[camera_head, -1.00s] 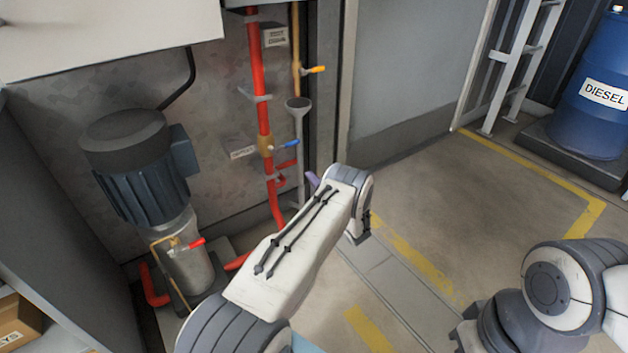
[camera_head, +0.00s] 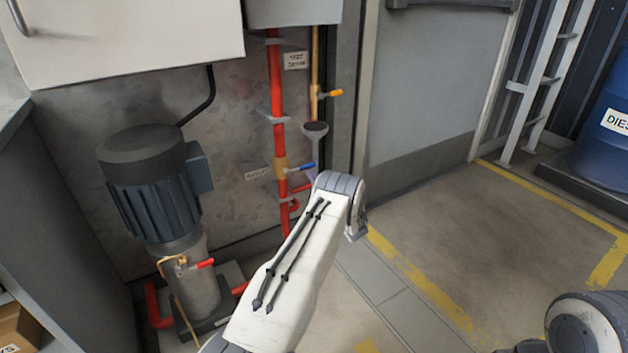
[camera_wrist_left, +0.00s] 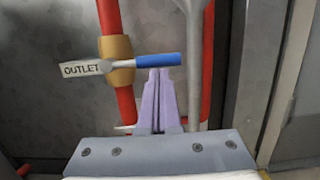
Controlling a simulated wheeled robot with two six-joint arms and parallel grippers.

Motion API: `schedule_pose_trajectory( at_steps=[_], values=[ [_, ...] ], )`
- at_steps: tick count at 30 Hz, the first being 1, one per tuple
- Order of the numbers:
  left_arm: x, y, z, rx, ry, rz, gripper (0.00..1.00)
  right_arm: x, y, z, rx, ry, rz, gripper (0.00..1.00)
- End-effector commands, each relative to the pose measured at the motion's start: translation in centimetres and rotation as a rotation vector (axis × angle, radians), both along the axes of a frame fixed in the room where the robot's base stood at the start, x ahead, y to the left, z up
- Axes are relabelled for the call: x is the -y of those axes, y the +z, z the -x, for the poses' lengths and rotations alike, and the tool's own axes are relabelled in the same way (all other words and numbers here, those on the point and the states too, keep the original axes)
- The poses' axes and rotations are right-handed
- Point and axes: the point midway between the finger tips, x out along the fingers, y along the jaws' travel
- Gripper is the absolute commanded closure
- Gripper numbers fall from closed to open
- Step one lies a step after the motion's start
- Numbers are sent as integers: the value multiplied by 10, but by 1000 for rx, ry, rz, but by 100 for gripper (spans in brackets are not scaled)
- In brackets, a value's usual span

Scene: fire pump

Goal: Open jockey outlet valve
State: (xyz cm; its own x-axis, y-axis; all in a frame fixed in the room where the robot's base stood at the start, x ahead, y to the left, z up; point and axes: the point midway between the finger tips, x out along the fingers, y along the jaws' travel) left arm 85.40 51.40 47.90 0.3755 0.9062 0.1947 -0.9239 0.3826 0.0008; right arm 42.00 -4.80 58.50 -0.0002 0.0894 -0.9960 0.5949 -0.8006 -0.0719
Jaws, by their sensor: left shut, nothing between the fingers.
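The outlet valve is a brass body (camera_head: 280,167) on the red vertical pipe, with a blue lever handle (camera_head: 301,168) pointing right, across the pipe. In the left wrist view the blue handle (camera_wrist_left: 158,59) lies nearly level, right of the brass body (camera_wrist_left: 117,60) and its OUTLET tag (camera_wrist_left: 81,69). My left gripper (camera_head: 311,173) has its purple fingers shut and empty. In the left wrist view its fingertips (camera_wrist_left: 160,71) appear just below the blue handle; I cannot tell whether they touch. My right gripper is not in view; part of my right arm shows at lower right.
A grey pump motor (camera_head: 150,185) with a red-handled valve (camera_head: 200,264) stands left. A grey funnel pipe (camera_head: 315,130) stands close right of the outlet valve. The floor (camera_head: 470,240) to the right is clear.

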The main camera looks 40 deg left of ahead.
Motion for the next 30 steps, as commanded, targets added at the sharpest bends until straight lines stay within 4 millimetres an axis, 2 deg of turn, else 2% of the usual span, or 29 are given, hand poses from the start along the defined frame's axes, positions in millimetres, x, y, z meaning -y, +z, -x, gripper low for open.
schedule_pose_trajectory(
  at_steps=[30],
  values=[
    [1,13,-3,159,0,66,100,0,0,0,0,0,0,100]
  ],
)
